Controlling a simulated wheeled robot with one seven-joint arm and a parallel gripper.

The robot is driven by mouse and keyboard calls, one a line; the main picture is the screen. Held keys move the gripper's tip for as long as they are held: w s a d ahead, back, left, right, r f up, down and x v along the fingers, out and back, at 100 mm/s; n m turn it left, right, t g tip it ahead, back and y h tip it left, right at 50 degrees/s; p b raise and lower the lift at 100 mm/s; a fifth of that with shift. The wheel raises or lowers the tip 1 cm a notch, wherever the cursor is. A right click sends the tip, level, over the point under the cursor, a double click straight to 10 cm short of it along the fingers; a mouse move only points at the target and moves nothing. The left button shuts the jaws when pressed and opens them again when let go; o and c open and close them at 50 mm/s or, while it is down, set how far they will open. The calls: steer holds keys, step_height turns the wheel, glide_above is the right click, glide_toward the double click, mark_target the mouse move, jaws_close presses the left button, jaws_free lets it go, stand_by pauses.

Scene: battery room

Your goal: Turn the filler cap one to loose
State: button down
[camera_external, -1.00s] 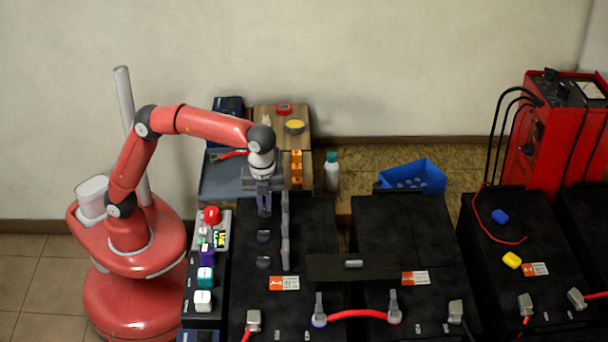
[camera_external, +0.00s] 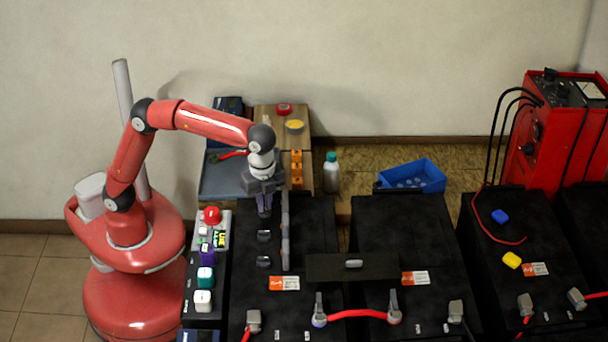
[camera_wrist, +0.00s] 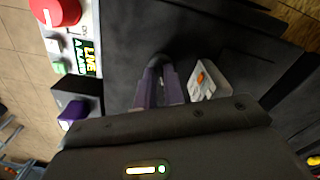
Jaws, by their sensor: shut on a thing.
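My gripper (camera_external: 264,206) points straight down over the far end of the left black battery (camera_external: 310,215). It is shut on a dark filler cap (camera_wrist: 160,61), whose rounded top shows between the purple-grey fingertips in the wrist view. The fingers hide most of this cap in the external view. Two more dark filler caps, a middle one (camera_external: 264,236) and a near one (camera_external: 263,261), sit in line in front of it on the same battery. I cannot read any number on the caps or tell how tight the held one is.
A long grey upright strip (camera_external: 285,240) stands close to the right of the caps. A control panel with a red button (camera_external: 212,215) lies left of the battery. A white piece with an orange mark (camera_wrist: 203,80) is right of the fingers. A blue bin (camera_external: 412,177) stands behind.

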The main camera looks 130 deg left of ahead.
steer(key=n, duration=1.2)
steer(key=shift+n, duration=0.3)
stand_by(0.3)
steer(key=c, duration=1.5)
jaws_free()
step_height(320, 180, up, 7)
steer(key=shift+w, duration=0.1)
steer(key=shift+r, duration=0.4)
